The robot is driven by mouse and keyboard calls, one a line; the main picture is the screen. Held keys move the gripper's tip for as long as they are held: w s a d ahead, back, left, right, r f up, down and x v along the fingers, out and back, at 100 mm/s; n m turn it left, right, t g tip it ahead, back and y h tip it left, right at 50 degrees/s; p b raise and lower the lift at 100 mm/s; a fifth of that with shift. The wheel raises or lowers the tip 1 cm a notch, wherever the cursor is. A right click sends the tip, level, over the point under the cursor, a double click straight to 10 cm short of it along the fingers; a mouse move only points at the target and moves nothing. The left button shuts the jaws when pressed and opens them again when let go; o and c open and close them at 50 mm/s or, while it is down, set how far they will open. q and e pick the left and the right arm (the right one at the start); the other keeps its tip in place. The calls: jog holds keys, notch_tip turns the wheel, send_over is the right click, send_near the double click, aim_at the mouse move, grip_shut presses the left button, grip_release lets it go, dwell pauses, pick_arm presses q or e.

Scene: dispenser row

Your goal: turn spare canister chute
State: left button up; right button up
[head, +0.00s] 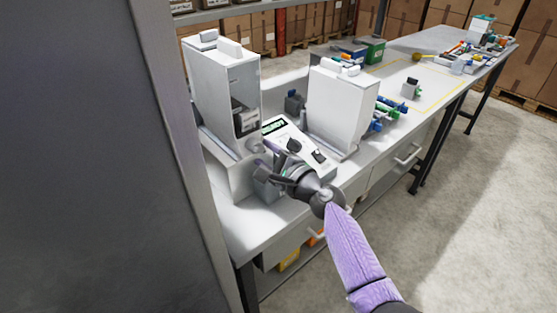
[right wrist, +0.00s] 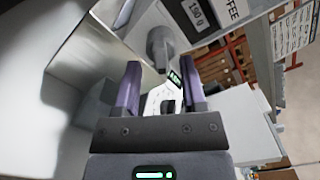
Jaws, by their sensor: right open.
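A tall white dispenser canister (head: 222,88) with a window stands at the left end of the bench. A second white canister (head: 340,105) stands to its right. In the right wrist view the near canister's label reads "COFFEE" and "190 g" (right wrist: 197,12). A grey chute knob (right wrist: 160,45) sticks out under the label, just beyond my fingertips. My right gripper (head: 266,163) is at the front of the left canister. Its two purple fingers (right wrist: 160,75) are apart, with the knob ahead of the gap and no clear contact. My left gripper is out of view.
A white scale-like unit with a green display (head: 273,126) sits between the canisters. A large grey panel (head: 165,150) fills the left of the head view. Blue and green parts (head: 385,110) lie right of the second canister. The bench beyond, inside a yellow outline, is mostly clear.

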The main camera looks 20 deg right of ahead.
jog(key=v, duration=0.7)
jog(key=shift+s, duration=0.3)
jog(key=shift+d, duration=0.1)
